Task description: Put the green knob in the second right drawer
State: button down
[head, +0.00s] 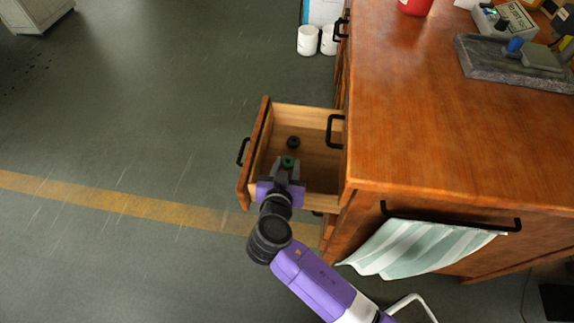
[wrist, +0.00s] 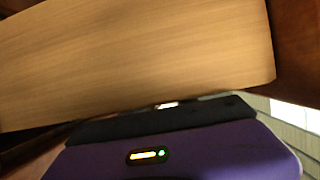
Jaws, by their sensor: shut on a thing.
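The green knob (head: 288,162) is held between the fingers of my gripper (head: 288,167), which is shut on it. In the head view they are over the inside of an open drawer (head: 262,125) in the wooden cabinet's side; I cannot tell their exact height. A small black round thing (head: 293,142) lies in the drawer, beyond the knob. In the wrist view a pale wooden panel (wrist: 140,60) fills most of the picture, and the purple gripper body (wrist: 180,155) shows below it. The knob is not visible there.
The wooden cabinet top (head: 440,130) stands close on the right, its edge overhanging the drawer's inner end. A striped towel (head: 415,247) hangs from a black rail. White containers (head: 308,40) stand beyond the drawer.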

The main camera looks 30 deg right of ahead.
jog(key=shift+f, duration=0.25)
jog(key=c, duration=1)
grip_release()
jog(key=shift+o, duration=0.2)
jog(key=shift+r, duration=0.1)
jog(key=shift+r+p, duration=0.65)
jog(key=p+v, duration=0.2)
jog(key=v, duration=1)
jog(key=shift+f, duration=0.2)
